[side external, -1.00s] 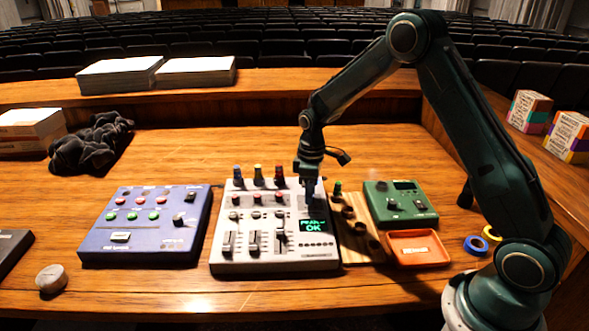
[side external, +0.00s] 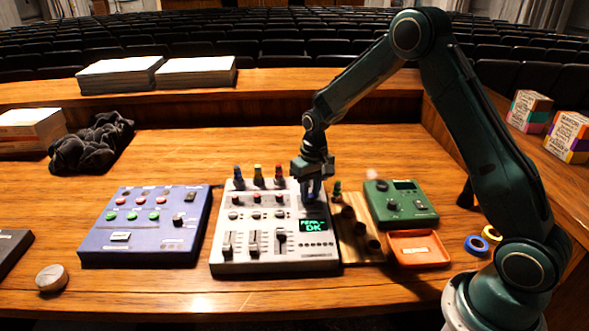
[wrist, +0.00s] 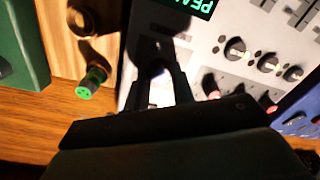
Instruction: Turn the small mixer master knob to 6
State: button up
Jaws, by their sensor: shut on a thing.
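The small mixer (side external: 325,262) is a light grey box with knobs, faders and a green-lit display (side external: 313,225) that seems to read "PEAK OK". My gripper (side external: 311,198) points down at the mixer's far right corner, just above the display. In the wrist view my gripper (wrist: 160,82) is shut on a dark knob (wrist: 155,67), taken to be the master knob. The fingers and shadow hide most of the knob, so its pointer and scale cannot be read.
Coloured cable plugs (side external: 258,175) stand along the mixer's back edge. A wooden block with holes (side external: 354,250) and a green plug (wrist: 92,82) sits close on the right, beside a green box (side external: 400,203) and an orange tray (side external: 418,262). A blue box (side external: 140,245) stands left.

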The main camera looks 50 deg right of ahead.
jog(key=m, duration=0.7)
jog(key=shift+r, duration=0.1)
jog(key=m, duration=0.7)
jog(key=shift+m+h, duration=0.3)
jog(key=m, duration=1.1)
jog(key=shift+m, duration=0.3)
jog(key=o, duration=1)
jog(key=shift+a, duration=0.1)
